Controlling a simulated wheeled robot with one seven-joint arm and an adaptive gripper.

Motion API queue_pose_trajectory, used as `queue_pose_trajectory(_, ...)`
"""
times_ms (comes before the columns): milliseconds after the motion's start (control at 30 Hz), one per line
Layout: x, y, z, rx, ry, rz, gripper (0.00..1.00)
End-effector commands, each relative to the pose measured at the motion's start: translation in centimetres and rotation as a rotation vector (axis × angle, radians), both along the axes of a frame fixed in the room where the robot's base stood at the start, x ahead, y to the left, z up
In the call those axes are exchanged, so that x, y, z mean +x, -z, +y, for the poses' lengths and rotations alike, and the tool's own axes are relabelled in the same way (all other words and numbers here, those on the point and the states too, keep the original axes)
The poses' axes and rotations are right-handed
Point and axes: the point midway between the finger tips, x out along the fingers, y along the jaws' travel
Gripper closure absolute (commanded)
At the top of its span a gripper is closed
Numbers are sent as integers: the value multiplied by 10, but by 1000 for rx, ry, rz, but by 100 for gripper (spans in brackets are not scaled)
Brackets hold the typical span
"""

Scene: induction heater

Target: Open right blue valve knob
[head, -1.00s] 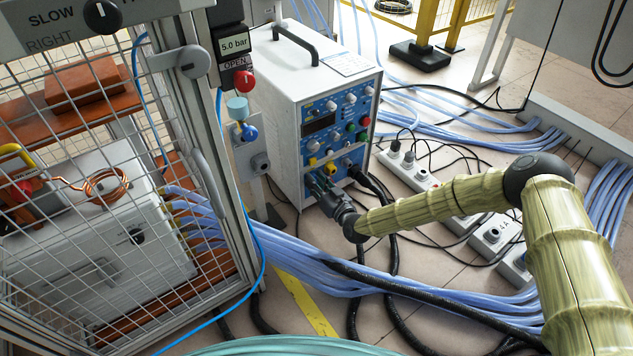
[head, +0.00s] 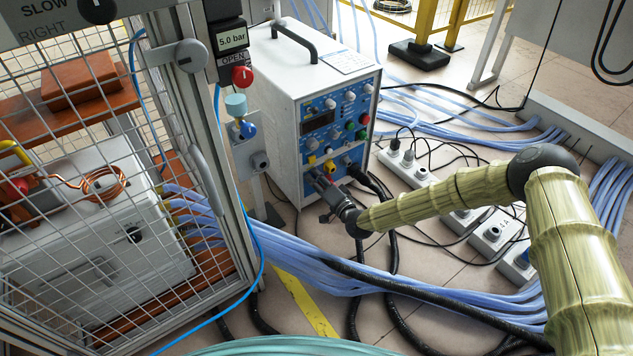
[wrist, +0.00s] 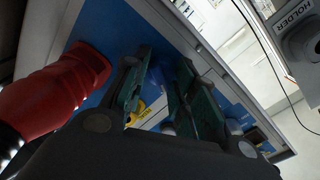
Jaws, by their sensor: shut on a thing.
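My gripper (head: 318,177) is at the lower front of the white and blue power unit (head: 302,85), low on its left side. In the wrist view my gripper's two dark green fingers (wrist: 160,82) stand apart with a blue valve knob (wrist: 157,76) between them. They are closed on it, though it is mostly hidden and its turn angle cannot be told. A yellow part (wrist: 146,110) shows beyond the fingers. In the head view the fingers and wrist cover the knob.
A thick red connector (wrist: 60,92) is close beside the fingers in the wrist view. Black cables (head: 375,185) run from the unit just right of my gripper. The mesh cage (head: 100,190) stands left. Power strips (head: 425,185) and blue hoses (head: 410,290) lie on the floor.

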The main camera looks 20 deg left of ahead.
Motion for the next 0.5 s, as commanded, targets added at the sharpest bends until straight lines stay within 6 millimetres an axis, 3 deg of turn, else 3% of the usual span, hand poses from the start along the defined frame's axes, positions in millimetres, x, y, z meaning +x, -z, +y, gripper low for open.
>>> queue_pose_trajectory(500, 1, 2, -1, 180, 1, 233, 97)
